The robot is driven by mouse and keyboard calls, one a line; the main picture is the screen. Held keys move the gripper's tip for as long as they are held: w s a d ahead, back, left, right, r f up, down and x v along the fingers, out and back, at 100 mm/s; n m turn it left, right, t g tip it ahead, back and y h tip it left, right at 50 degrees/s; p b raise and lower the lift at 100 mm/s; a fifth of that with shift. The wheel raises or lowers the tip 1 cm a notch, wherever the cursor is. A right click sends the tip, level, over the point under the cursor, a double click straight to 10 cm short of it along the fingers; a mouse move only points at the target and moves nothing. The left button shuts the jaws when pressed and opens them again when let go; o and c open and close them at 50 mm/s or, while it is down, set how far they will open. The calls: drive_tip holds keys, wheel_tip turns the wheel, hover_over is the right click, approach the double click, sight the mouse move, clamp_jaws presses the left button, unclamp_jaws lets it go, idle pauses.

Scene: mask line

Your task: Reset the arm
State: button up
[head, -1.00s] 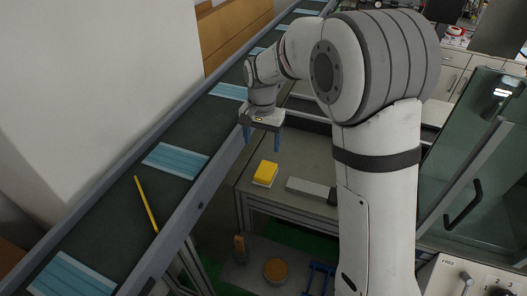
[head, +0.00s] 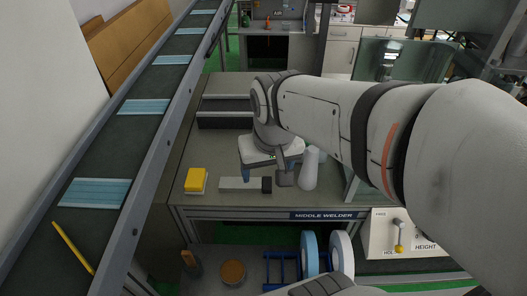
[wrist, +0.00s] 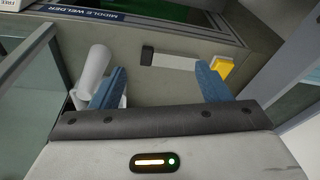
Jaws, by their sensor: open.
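My gripper (head: 270,160) is above the grey workbench (head: 220,152), at the end of my arm reaching in from the right. In the wrist view its two blue fingers are spread wide apart, with nothing between them (wrist: 160,82). In the head view the fingers are mostly hidden by the gripper body. A white cylinder (wrist: 92,68) is close beside the left finger in the wrist view; I cannot tell if they touch. The cylinder also shows in the head view (head: 309,172).
A light bar with a black end (head: 240,184) and a yellow block (head: 196,179) lie on the bench. A conveyor (head: 92,165) with blue masks and a yellow stick runs along the left. A glass-sided cabinet (head: 385,60) stands at right. Dark blocks (head: 225,112) sit further back.

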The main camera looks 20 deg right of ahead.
drive_tip(key=s, duration=0.1)
drive_tip(key=s+d, duration=0.1)
drive_tip(key=s+f, duration=0.1)
drive_tip(key=shift+s+d, duration=0.1)
drive_tip(key=shift+d, duration=0.05)
drive_tip(key=shift+r, duration=0.1)
drive_tip(key=shift+c, duration=0.3)
